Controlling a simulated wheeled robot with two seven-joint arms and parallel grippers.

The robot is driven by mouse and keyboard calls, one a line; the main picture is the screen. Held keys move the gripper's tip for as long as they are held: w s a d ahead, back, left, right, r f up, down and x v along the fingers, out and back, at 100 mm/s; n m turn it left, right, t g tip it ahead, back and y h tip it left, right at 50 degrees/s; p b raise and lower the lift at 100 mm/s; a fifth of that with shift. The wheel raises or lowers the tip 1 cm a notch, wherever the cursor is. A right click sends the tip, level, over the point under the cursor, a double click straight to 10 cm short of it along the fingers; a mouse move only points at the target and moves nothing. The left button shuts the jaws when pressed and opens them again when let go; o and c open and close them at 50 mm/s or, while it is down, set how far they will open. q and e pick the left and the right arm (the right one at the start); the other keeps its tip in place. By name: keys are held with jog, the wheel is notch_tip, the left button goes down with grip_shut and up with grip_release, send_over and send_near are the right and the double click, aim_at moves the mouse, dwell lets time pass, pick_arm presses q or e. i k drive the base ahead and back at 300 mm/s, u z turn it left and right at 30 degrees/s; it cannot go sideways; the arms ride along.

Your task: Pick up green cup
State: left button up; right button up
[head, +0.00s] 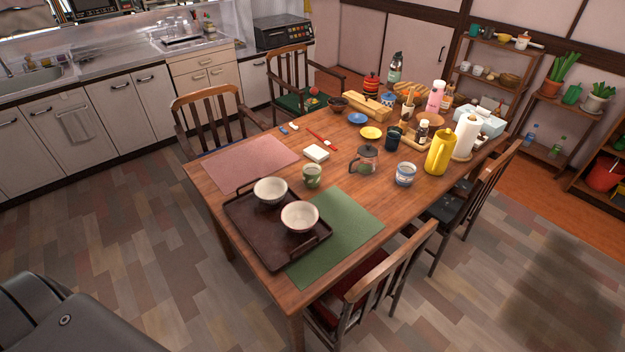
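A green cup (312,176) stands upright on the wooden table (268,164), just behind the dark tray and in front of a small white box. Its outside is green with a paler mark, and its opening faces up. A blue and white cup (405,174) stands further right on the same table. Neither of my grippers shows in the head view. Nothing is touching the green cup.
A dark tray (238,216) holds two bowls, (270,190) and (300,216). A pink mat and a green mat (352,228) lie beside it. A glass pot (365,160) stands right of the cup. Chairs surround the table; the near-left floor is mostly clear.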

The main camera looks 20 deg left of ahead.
aim_at(311, 172)
jog(key=k, duration=0.45)
jog(key=z, duration=1.1)
jog(key=i, duration=3.3)
jog(key=u, duration=3.1)
